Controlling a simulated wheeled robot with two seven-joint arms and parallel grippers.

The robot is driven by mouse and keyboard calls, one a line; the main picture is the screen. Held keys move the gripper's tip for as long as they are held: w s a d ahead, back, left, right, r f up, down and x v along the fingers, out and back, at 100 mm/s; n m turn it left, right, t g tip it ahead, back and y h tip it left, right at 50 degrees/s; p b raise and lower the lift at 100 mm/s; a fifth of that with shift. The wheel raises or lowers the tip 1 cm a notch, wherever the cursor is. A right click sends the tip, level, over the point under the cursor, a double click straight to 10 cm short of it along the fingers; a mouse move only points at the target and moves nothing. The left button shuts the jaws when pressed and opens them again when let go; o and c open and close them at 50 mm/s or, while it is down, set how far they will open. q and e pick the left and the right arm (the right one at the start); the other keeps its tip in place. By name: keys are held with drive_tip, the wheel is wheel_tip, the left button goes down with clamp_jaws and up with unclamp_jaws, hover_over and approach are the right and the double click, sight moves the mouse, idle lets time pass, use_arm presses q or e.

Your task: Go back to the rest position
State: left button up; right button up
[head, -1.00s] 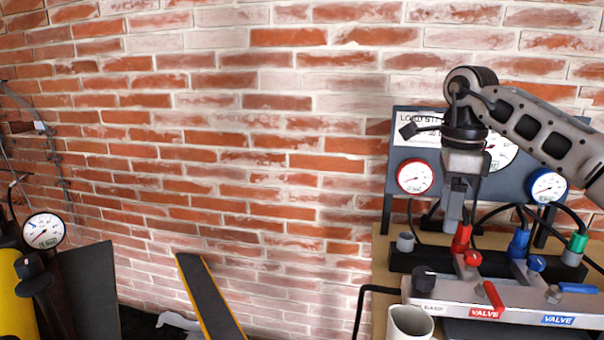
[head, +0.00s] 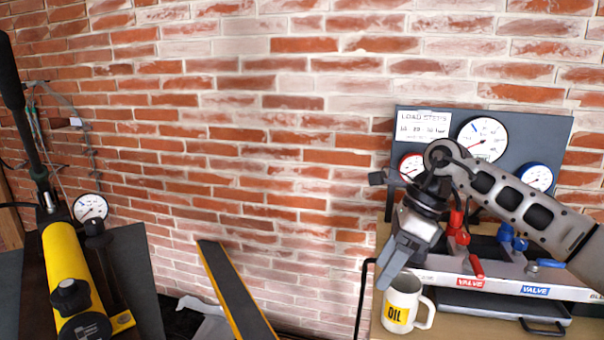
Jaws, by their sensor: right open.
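My right gripper (head: 398,262) comes in from the right over the bench and points down and to the left. Its fingers are open with nothing seen between them. The fingertips overlap the upper rim of a white mug (head: 404,303) marked OIL in the picture; I cannot tell whether they touch it. Behind the gripper are the red valve (head: 470,262) and the blue valve (head: 537,265) on a manifold with labels. My left gripper is not in view.
A gauge panel (head: 548,130) stands behind the valves, partly hidden by my right arm. A yellow hand pump (head: 66,265) with a gauge (head: 90,207) stands at the left. A dark yellow-edged plank (head: 235,290) leans between them. The brick wall (head: 250,120) closes off the back.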

drive_tip(key=s+a+m+t+y, duration=0.2)
drive_tip(key=s+a+m+y, duration=0.3)
drive_tip(key=a+m+y, duration=0.3)
drive_tip(key=s+a+m+t+y, duration=0.2)
drive_tip(key=s+a+m+y, duration=0.3)
drive_tip(key=a+y, duration=0.4)
drive_tip(key=d+f+m+t+h+p, duration=0.1)
drive_tip(key=d+f+m+t+h, duration=0.5)
drive_tip(key=m, duration=0.7)
drive_tip(key=d+f+m+t+h+p, duration=0.1)
drive_tip(key=d+f+m+t+h, duration=0.2)
drive_tip(key=f+m+t+h, duration=0.7)
drive_tip(key=s+d+f+m+g+h, duration=0.1)
drive_tip(key=s+d+f+m+g, duration=0.2)
drive_tip(key=s+m, duration=0.3)
drive_tip(key=s+d+f+m+g+h, duration=0.1)
drive_tip(key=s+d+f+m+g, duration=0.3)
drive_tip(key=s+m+g, duration=0.1)
drive_tip(key=shift+s+d+f+m+h, duration=0.3)
drive_tip(key=shift+s+m, duration=0.5)
drive_tip(key=shift+s, duration=0.4)
